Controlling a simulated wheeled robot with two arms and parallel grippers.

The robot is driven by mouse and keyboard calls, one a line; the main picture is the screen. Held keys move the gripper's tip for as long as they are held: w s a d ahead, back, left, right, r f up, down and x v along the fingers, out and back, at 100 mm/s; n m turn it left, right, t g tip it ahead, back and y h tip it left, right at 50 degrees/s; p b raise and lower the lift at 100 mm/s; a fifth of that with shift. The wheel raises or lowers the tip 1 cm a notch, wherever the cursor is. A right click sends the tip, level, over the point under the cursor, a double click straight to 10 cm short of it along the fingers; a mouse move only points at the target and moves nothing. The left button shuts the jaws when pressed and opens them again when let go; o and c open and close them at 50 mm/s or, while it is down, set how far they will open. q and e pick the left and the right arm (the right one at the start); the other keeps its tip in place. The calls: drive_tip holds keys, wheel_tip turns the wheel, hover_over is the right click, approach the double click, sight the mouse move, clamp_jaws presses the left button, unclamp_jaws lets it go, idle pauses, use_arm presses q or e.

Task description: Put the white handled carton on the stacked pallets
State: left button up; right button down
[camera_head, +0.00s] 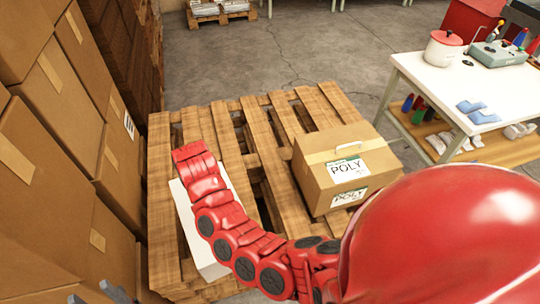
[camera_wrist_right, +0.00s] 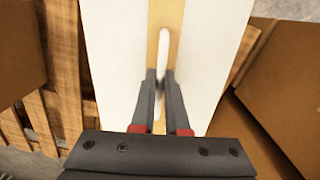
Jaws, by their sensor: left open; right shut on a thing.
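The white handled carton (camera_head: 181,205) is over the left part of the stacked pallets (camera_head: 250,135), partly hidden by my right arm. In the right wrist view, the carton (camera_wrist_right: 110,60) has a tan strip and a white handle (camera_wrist_right: 163,55) along its top. My right gripper (camera_wrist_right: 160,88) is shut on that handle. In the head view, the right gripper is hidden behind its own arm. I cannot tell whether the carton touches the pallet boards. My left gripper (camera_head: 97,294) is open and empty at the lower left edge, only its tips showing.
A brown carton labelled POLY (camera_head: 325,195) sits on the right part of the pallets. Stacked brown boxes (camera_head: 65,160) form a wall close on the left. A white table (camera_head: 425,80) with a pot and tools stands at the right. Bare boards lie between the two cartons.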

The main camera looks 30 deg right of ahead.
drive_tip(key=s+d+f, duration=0.1)
drive_tip(key=s, duration=0.1)
drive_tip(key=s+d+f+m, duration=0.1)
drive_tip(key=s, duration=0.2)
drive_tip(key=s+d+f+m, duration=0.1)
drive_tip(key=s+d, duration=0.1)
drive_tip(key=s, duration=0.1)
drive_tip(key=shift+d+f, duration=0.1)
drive_tip(key=shift+f, duration=0.25)
drive_tip(key=w+d+b, duration=0.1)
drive_tip(key=w, duration=0.3)
drive_tip(key=w+d+b, duration=0.1)
drive_tip(key=w+b, duration=0.1)
drive_tip(key=w, duration=0.2)
drive_tip(key=w+d+f+b, duration=0.1)
drive_tip(key=w+d+b, duration=0.1)
drive_tip(key=w, duration=0.2)
drive_tip(key=shift+w+f, duration=0.1)
drive_tip(key=shift+w, duration=0.6)
drive_tip(key=shift+w+d+f, duration=0.15)
drive_tip(key=shift+w+d, duration=0.1)
drive_tip(key=shift+w, duration=0.5)
